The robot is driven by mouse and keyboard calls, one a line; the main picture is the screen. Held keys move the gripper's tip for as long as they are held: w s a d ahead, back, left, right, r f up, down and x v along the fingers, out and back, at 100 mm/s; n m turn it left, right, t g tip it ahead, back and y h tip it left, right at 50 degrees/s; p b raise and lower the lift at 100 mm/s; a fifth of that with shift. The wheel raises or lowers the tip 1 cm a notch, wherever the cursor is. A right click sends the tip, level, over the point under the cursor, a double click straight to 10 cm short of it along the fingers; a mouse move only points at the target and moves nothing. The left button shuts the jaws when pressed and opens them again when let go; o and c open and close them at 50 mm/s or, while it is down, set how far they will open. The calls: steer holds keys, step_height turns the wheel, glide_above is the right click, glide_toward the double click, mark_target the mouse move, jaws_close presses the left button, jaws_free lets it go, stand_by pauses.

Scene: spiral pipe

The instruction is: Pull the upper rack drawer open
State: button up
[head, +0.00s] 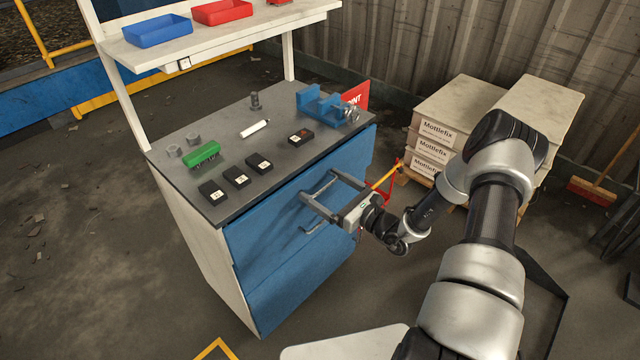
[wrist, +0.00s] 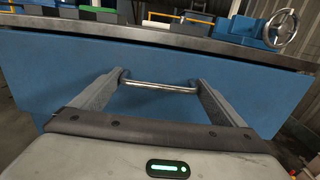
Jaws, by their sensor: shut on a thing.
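The workbench has a blue upper drawer front (head: 275,215) below its grey top. A metal bar handle (wrist: 160,85) is fixed to that blue front. My gripper (head: 318,184) reaches the front from the right in the head view. In the wrist view its two fingers stand at the two ends of the bar, closed on it lengthwise. The fingertips are close to the blue panel. I cannot tell from these frames whether the drawer stands out from the bench. A lower blue front (head: 295,285) sits beneath it, and a second bar handle (head: 315,228) shows below my gripper.
Stacked cartons (head: 435,135) stand to the right. Open floor lies left of the bench.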

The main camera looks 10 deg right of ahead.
steer(key=v, duration=2.2)
steer(key=shift+s+d+p, duration=0.2)
steer(key=shift+d+p, duration=0.25)
steer(key=o, duration=1.2)
steer(key=v, duration=1.7)
steer(key=shift+s, duration=0.2)
